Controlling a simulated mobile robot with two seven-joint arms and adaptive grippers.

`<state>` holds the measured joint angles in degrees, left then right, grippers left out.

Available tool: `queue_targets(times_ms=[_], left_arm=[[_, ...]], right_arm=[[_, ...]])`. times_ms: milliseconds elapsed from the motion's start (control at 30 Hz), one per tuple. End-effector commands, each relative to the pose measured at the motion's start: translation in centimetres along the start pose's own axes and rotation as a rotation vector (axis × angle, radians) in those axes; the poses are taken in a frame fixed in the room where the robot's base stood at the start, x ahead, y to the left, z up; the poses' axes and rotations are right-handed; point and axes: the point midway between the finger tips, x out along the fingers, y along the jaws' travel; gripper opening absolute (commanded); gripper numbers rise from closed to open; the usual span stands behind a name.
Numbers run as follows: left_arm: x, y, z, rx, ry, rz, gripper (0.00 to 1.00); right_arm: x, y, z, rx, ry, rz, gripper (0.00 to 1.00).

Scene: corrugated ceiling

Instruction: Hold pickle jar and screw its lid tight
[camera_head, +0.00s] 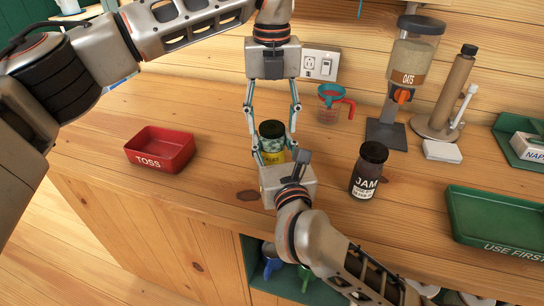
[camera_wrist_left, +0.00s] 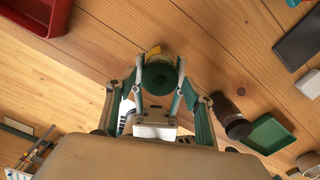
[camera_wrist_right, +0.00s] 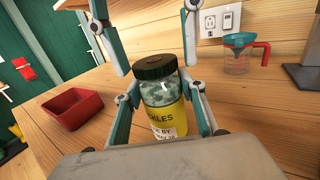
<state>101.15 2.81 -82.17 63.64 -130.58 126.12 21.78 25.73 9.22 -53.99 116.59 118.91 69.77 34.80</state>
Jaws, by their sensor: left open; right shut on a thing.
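The pickle jar (camera_wrist_right: 165,115) is glass with a yellow label and a dark green lid (camera_wrist_right: 154,67). It stands upright on the wooden counter in the head view (camera_head: 273,157), with the lid on its top. My right gripper (camera_head: 274,158) is shut on the jar's body from the front. My left gripper (camera_head: 272,122) comes down from above, open, with its fingers on either side of the lid. The left wrist view looks down on the round lid (camera_wrist_left: 159,77) between the fingers. Whether the left fingertips touch the lid is hard to tell.
A red TOSS tray (camera_head: 186,162) is to the left. A dark JAM jar (camera_head: 366,177) stands close on the right. A measuring cup (camera_head: 327,108), an oats dispenser (camera_head: 413,62) and a green tray (camera_head: 470,235) are further off. The counter's front edge is near my right gripper.

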Motion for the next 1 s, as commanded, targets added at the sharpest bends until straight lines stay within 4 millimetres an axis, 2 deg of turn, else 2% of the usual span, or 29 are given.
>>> queue_targets(times_ms=[167, 333, 667, 700, 733, 1000], left_arm=[[-0.01, 0.01, 0.01, 0.000, 0.000, 0.000, 0.52], [-0.01, 0.01, 0.00, 0.000, 0.000, 0.000, 0.12], [-0.01, 0.00, 0.00, 0.009, 0.000, 0.000, 0.12], [-0.01, 0.00, 0.00, 0.009, 0.000, 0.000, 0.48], [-0.01, 0.00, 0.00, 0.009, 0.001, 0.000, 0.56], [-0.01, 0.00, -0.01, 0.008, 0.001, 0.000, 0.57]], right_arm=[[0.00, 0.00, -0.07, 0.000, 0.001, 0.000, 0.00], [0.00, 0.01, -0.07, 0.000, 0.001, 0.000, 0.00], [0.00, 0.01, -0.07, 0.000, 0.001, 0.000, 0.00], [0.00, 0.01, -0.06, 0.000, 0.001, 0.000, 0.00], [0.00, 0.01, -0.06, 0.000, 0.001, 0.000, 0.00], [0.00, 0.01, -0.07, 0.000, 0.001, 0.000, 0.00]])
